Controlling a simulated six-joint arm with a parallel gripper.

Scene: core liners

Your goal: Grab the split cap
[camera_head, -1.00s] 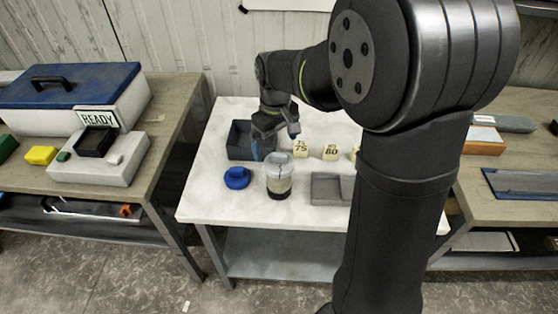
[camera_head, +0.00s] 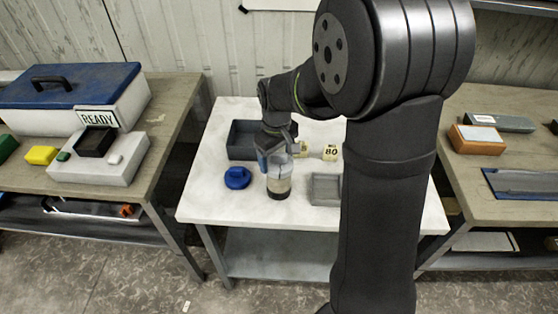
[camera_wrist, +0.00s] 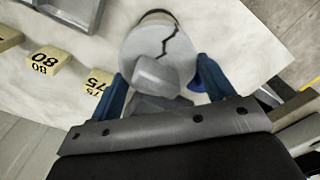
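The split cap (camera_wrist: 180,52) is grey with a dark jagged crack and a raised block-like grip; it sits on top of the upright core liner (camera_head: 279,187), a clear cylinder with tan and dark contents. In the head view my gripper (camera_head: 277,152) is just above and behind the cap and partly hides it. In the wrist view my gripper (camera_wrist: 163,82) is open, with one blue finger on each side of the cap's grip. Gaps show between the fingers and the grip. A whole blue cap (camera_head: 237,178) lies on the table left of the liner.
A dark grey bin (camera_head: 240,139) stands behind the liner to the left. A light grey tray (camera_head: 325,189) is to the right. Yellowish blocks, one marked 80 (camera_head: 330,152), stand behind. The white table's (camera_head: 205,205) front left is clear.

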